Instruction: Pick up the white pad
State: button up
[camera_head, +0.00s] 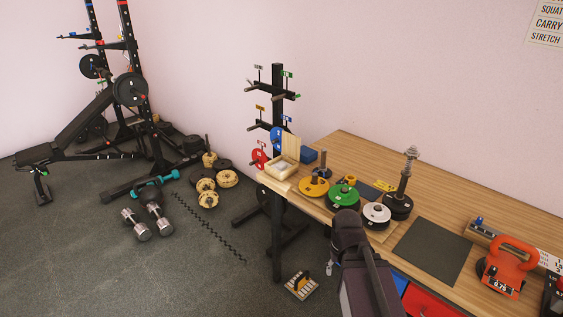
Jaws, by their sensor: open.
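A small white pale block (281,166) lies inside an open wooden box (268,179) at the table's left end; it is too small to tell whether it is a pad. A white disc (376,212) with a central hole lies on top of a dark plate, right of the green plate. I cannot tell which one is the white pad. Dark links of my arm rise from the bottom edge in front of the table. My gripper itself does not show.
Wooden table (430,193) carries a yellow plate (313,187), green plate (343,193), dark plates with an upright post (403,184), a black mat (432,250) and a red kettlebell (510,267). A plate tree (277,100) stands behind its left end. Dumbbells (136,224) lie on the floor.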

aim_at(280, 165)
jog(key=u, duration=0.05)
jog(key=i, duration=1.1)
jog(key=u, duration=0.3)
